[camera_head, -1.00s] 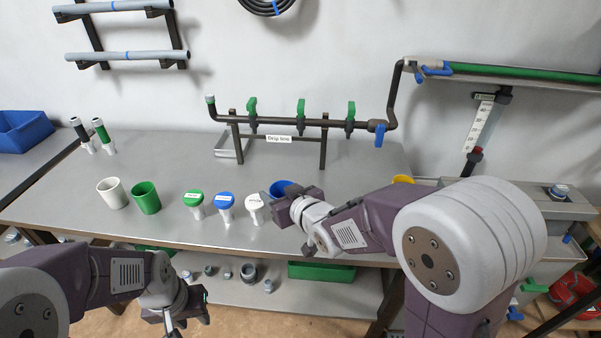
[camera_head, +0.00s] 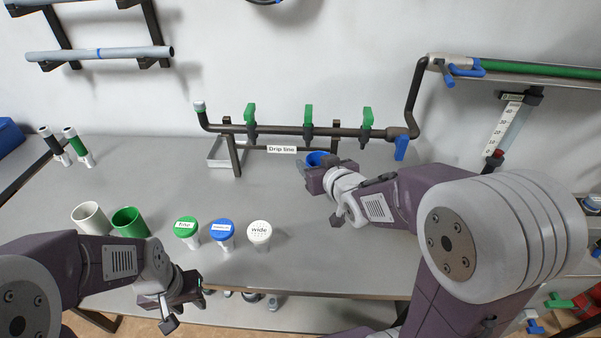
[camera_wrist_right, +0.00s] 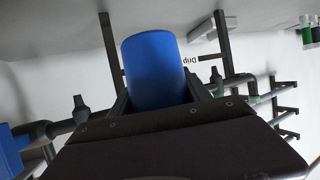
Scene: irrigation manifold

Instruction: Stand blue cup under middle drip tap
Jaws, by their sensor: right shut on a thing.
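The blue cup (camera_head: 317,158) is in the jaws of my right gripper (camera_head: 314,172), just in front of the drip line in the head view. In the right wrist view the blue cup (camera_wrist_right: 155,67) fills the space between the fingers. The middle drip tap (camera_head: 308,118) has a green handle and sits on the dark pipe a little above and behind the cup. My gripper hides part of the cup, and I cannot tell whether its base touches the table. My left gripper (camera_head: 184,308) is empty at the table's front edge; its jaw gap is unclear.
Green taps stand left (camera_head: 250,118) and right (camera_head: 367,120) of the middle one. White (camera_head: 90,219) and green (camera_head: 130,222) cups and green-, blue- and white-lidded containers (camera_head: 222,233) stand along the front. A metal tray (camera_head: 222,153) lies behind the left pipe post.

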